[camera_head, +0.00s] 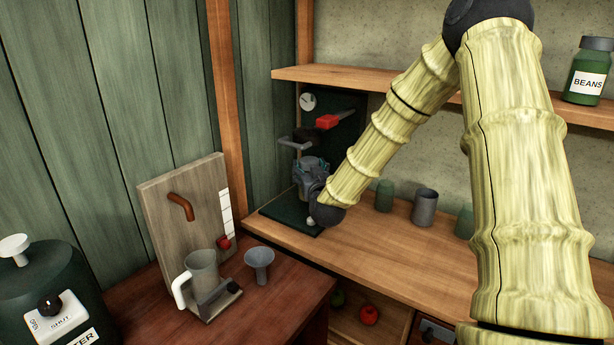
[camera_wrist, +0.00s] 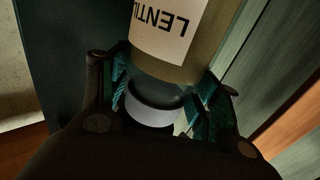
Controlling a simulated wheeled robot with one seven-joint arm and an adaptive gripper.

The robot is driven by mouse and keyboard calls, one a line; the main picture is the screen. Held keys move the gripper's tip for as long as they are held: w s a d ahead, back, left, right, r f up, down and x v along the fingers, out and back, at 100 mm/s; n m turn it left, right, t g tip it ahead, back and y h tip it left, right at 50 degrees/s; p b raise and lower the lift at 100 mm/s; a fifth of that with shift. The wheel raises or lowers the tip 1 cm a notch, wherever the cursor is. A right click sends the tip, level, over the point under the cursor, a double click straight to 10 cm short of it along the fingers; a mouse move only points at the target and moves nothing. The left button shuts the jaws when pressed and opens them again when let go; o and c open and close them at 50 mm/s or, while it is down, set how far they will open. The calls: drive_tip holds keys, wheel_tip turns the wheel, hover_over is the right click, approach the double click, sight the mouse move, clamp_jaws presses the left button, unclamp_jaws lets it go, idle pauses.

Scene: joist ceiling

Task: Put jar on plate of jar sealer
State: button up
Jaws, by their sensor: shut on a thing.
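The jar (camera_wrist: 210,42) fills the top of the wrist view, with yellowish contents and a white label reading "LENTI…", upside down. A pale grey round piece (camera_wrist: 150,104) shows at its near end, between my fingers. My gripper (camera_wrist: 160,95) is shut on the jar, with teal pads on both sides of it. In the head view my gripper (camera_head: 312,172) is in front of the jar sealer (camera_head: 349,104), a dark green stand with a dial and red handle. The gripper hides the jar there, and I cannot make out the sealer's plate or whether the jar touches it.
The sealer's green base (camera_head: 284,213) stands on the wooden counter (camera_head: 395,236). Green and grey cups (camera_head: 425,207) stand right of my wrist. A shelf (camera_head: 390,82) runs above, with a beans jar (camera_head: 588,72). A grey mug (camera_head: 203,268) and funnel (camera_head: 259,263) are at lower left.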

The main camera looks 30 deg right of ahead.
drive_tip(key=shift+x, duration=1.15)
drive_tip(key=shift+w+f, duration=0.2)
drive_tip(key=shift+f, duration=1.6)
drive_tip(key=shift+f, duration=0.15)
drive_tip(key=o, duration=1.4)
